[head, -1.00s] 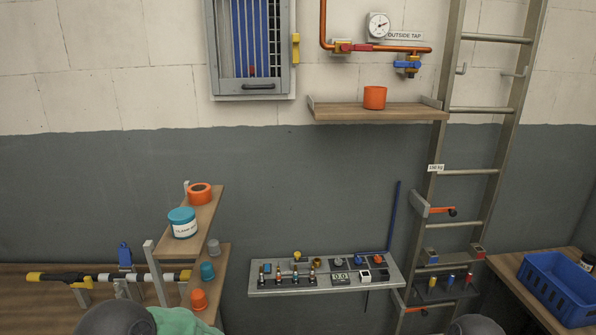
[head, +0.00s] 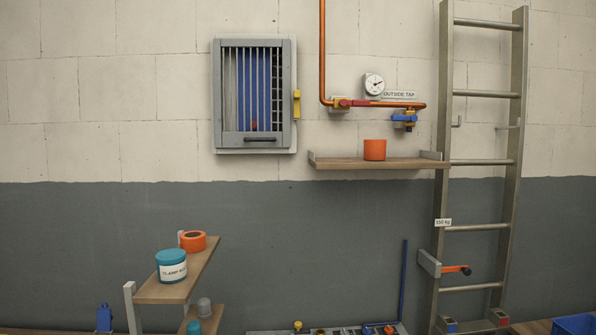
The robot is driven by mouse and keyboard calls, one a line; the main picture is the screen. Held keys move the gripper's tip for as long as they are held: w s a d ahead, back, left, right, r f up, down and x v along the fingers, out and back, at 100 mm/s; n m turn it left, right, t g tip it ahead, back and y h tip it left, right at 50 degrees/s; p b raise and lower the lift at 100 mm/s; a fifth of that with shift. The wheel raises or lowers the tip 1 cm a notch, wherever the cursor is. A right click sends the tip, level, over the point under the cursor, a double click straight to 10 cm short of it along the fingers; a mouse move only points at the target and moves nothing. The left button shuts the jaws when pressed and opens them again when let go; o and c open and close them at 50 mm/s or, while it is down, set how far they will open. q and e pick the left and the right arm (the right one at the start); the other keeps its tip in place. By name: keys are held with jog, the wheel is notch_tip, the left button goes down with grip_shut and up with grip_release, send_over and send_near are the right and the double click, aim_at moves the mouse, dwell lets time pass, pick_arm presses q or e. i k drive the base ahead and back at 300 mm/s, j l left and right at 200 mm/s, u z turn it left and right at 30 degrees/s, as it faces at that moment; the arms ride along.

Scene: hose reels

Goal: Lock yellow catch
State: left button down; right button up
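In the head view, a yellow catch (head: 297,104) sits on the right side of a grey wall cabinet (head: 218,110). The cabinet door is closed, with a barred window showing blue slats and a dark handle (head: 260,139) along its lower edge. The catch stands upright along the frame's edge; I cannot tell from here whether it is engaged. Neither of my grippers is in the view.
A ladder (head: 482,160) stands at right.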

aim_at(297, 93)
jog(key=i+l+z, duration=0.3)
jog(key=i+l, duration=0.4)
jog(key=l, duration=0.15)
